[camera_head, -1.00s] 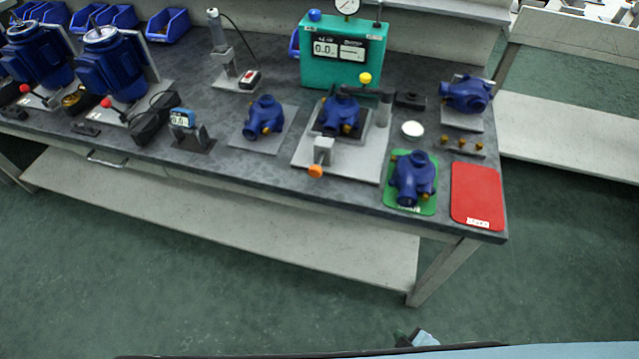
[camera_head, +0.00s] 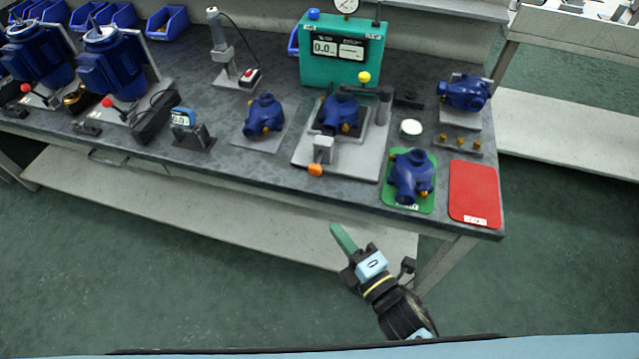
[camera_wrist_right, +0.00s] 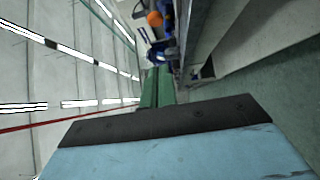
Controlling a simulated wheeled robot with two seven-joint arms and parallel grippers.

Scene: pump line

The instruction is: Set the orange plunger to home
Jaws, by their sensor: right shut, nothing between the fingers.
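The orange plunger (camera_head: 315,170) is a small knob at the front of a grey block (camera_head: 323,149) on a pale fixture plate (camera_head: 364,165). A blue pump housing (camera_head: 341,112) sits in the fixture behind it. In the right wrist view the orange knob (camera_wrist_right: 154,19) shows near the top. My right gripper (camera_head: 337,230), with green fingers, is shut and empty, in front of the bench edge and below the plunger, apart from it. Its fingers (camera_wrist_right: 157,85) also show in the right wrist view. My left gripper is not in view.
A blue pump housing (camera_head: 411,178) lies on a green mat, beside a red mat (camera_head: 474,194). A green tester (camera_head: 342,57) stands behind the fixture. Another housing (camera_head: 264,117) is left of it. The floor before the bench is clear.

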